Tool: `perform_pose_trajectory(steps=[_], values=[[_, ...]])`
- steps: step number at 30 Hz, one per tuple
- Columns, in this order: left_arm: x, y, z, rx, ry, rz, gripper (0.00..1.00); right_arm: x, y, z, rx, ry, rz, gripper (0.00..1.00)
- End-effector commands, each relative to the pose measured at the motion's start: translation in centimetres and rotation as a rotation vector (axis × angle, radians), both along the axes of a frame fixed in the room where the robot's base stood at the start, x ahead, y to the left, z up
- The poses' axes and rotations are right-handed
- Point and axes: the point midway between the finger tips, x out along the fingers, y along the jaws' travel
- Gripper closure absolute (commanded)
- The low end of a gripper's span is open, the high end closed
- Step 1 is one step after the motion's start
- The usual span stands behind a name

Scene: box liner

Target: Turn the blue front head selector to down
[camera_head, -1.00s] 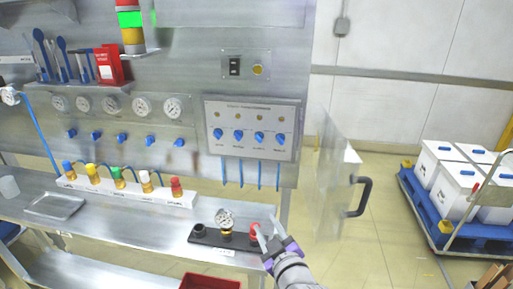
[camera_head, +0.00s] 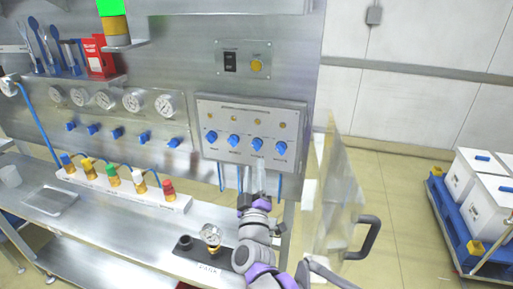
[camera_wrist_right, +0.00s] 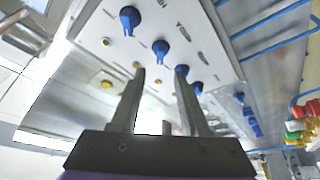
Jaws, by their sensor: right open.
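A pale control panel (camera_head: 249,117) on the steel wall holds a row of blue selector knobs: the leftmost (camera_head: 211,137), second (camera_head: 234,141), third (camera_head: 257,144) and rightmost (camera_head: 281,148). Their labels are too small to read, so I cannot tell which is the front head selector. My right gripper (camera_head: 258,172) is open and empty, pointing up just below the third knob. In the right wrist view, its fingers (camera_wrist_right: 160,78) are apart below the panel's knobs (camera_wrist_right: 160,50), with no knob clearly between them. My left gripper is not in view.
A clear door (camera_head: 330,200) with a dark handle (camera_head: 368,238) stands open right of the panel. Below are a gauge (camera_head: 211,236) on a black base and a row of colored valves (camera_head: 113,177). Blue hoses (camera_head: 220,178) hang under the panel.

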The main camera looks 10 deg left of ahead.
Motion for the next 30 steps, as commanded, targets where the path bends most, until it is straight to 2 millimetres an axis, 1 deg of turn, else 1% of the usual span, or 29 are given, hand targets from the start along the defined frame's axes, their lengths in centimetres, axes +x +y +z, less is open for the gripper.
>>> perform_pose_trajectory(steps=[1, 6, 9, 12, 16, 24, 26, 30], values=[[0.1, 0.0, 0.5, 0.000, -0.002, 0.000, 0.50, 1.1, 0.3, 0.5, 0.000, -0.001, -0.001, 0.55], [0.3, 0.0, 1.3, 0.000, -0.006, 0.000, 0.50, 4.2, 1.0, 1.4, 0.000, -0.001, -0.001, 0.55], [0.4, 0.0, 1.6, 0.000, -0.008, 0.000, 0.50, 5.5, 1.4, 1.8, 0.000, 0.000, 0.000, 0.55], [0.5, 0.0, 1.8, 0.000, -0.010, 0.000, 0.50, 6.4, 1.6, 2.0, 0.000, -0.001, 0.001, 0.55], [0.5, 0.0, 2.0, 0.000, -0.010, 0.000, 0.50, 7.1, 1.8, 2.1, 0.000, 0.001, 0.001, 0.55], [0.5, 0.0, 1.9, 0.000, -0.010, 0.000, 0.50, 7.1, 1.8, 2.1, 0.001, 0.001, 0.001, 0.55], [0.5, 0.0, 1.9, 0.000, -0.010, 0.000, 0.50, 7.1, 1.8, 2.1, 0.001, 0.001, 0.001, 0.66], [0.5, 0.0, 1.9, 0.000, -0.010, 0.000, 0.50, 7.1, 1.8, 2.1, 0.001, 0.001, 0.001, 0.91]])
